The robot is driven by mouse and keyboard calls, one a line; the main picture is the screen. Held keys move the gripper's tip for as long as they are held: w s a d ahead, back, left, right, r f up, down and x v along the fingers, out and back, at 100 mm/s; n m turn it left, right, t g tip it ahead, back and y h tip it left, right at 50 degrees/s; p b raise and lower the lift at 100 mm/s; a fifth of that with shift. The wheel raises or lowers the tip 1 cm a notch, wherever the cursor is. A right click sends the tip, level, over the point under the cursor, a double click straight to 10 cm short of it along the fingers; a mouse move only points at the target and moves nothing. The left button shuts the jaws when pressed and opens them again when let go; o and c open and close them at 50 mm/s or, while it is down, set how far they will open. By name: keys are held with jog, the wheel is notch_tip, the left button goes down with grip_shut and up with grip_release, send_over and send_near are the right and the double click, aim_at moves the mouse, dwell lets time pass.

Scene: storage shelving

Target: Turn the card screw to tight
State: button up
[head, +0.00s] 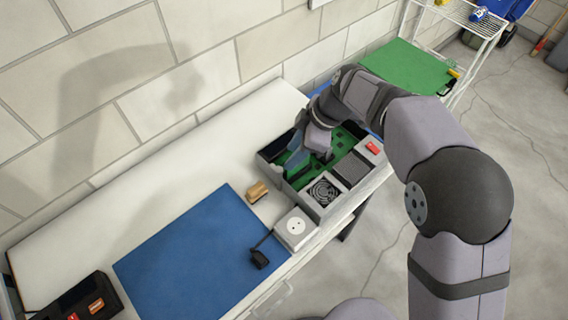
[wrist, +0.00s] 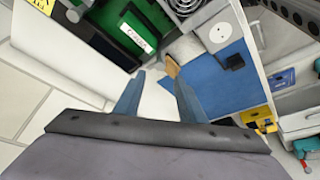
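An open grey case (head: 322,208) stands on the white bench, with a green circuit board (head: 345,137) inside it. My gripper (head: 292,164) is over the case's left part and hides some of the inside. In the wrist view, the two blue-grey fingers of my gripper (wrist: 158,78) stand apart with nothing between them. A green card with a white label (wrist: 136,31) shows in the case beyond the fingers in the wrist view. I cannot make out the card screw in either view. I cannot tell whether the fingers touch anything.
A fan (head: 324,191) and a red part (head: 373,147) sit in the case. A small tan block (head: 257,191), a white socket box (head: 295,229) with a black plug (head: 260,258) and a blue mat (head: 190,265) are near it. The back left bench is clear.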

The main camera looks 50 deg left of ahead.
aim_at(280, 169)
jog(key=shift+p+x, duration=1.15)
jog(key=shift+x, duration=2.55)
grip_shut()
